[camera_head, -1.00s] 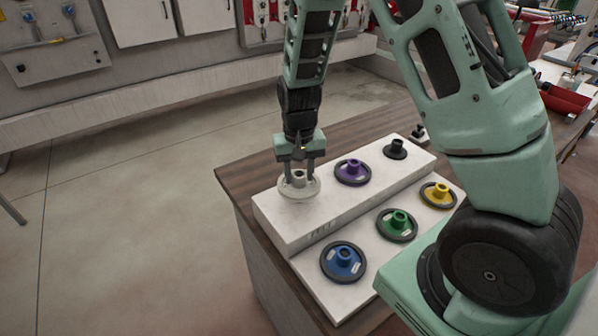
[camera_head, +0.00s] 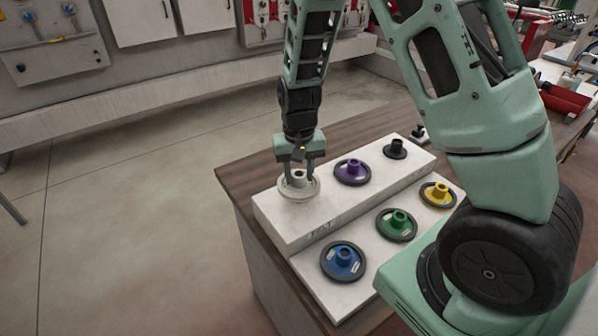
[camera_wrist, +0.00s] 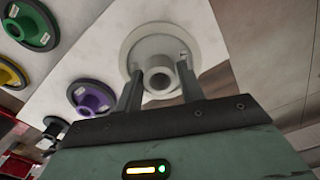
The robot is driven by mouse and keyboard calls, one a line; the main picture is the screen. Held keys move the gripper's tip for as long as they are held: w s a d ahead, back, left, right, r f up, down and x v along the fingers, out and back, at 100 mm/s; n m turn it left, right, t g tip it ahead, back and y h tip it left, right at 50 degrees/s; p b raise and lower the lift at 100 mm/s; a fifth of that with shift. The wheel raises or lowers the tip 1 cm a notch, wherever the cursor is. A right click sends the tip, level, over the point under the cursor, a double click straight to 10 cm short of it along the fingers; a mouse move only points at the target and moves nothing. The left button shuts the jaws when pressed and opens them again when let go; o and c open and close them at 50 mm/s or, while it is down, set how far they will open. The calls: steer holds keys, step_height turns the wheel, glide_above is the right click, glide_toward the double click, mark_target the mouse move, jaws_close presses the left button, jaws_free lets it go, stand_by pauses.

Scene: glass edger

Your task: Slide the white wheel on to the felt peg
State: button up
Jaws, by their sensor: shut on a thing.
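The white wheel (camera_head: 297,194) is a pale disc with a raised hub. It lies about flat at the left end of the upper step of the white stand (camera_head: 275,228). My gripper (camera_head: 299,175) points down from above with its two fingers closed on the hub. In the wrist view, the white wheel (camera_wrist: 148,37) shows beyond the fingertips (camera_wrist: 160,72), with one finger on each side of the hub. Faint lettering is on the step's front face below the wheel. The felt peg is not visible, and I cannot tell how far down the wheel sits.
A purple wheel (camera_head: 352,172) and a small black part (camera_head: 395,149) stand on the same step to the right. Blue (camera_head: 343,261), green (camera_head: 396,225) and yellow (camera_head: 438,194) wheels sit on the lower step. The brown tabletop (camera_head: 235,181) is bare at left.

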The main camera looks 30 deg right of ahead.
mark_target(299, 187)
steer(key=shift+f+b, duration=1.8)
steer(key=shift+f, duration=0.6)
steer(key=o, duration=1.4)
steer(key=shift+c, duration=0.2)
step_height(299, 187, up, 17)
steer(key=b, duration=0.2)
steer(key=shift+r, duration=0.2)
steer(key=s+a+f+n+b, duration=0.25)
steer(key=s+a+n, duration=0.35)
steer(key=s+a, duration=0.55)
steer(key=s+a+f+n, duration=0.4)
steer(key=s+a+n, duration=0.2)
steer(key=s, duration=0.6)
steer(key=shift+s+a+f+y, duration=0.2)
steer(key=shift+a+y, duration=0.1)
steer(key=shift+a, duration=0.45)
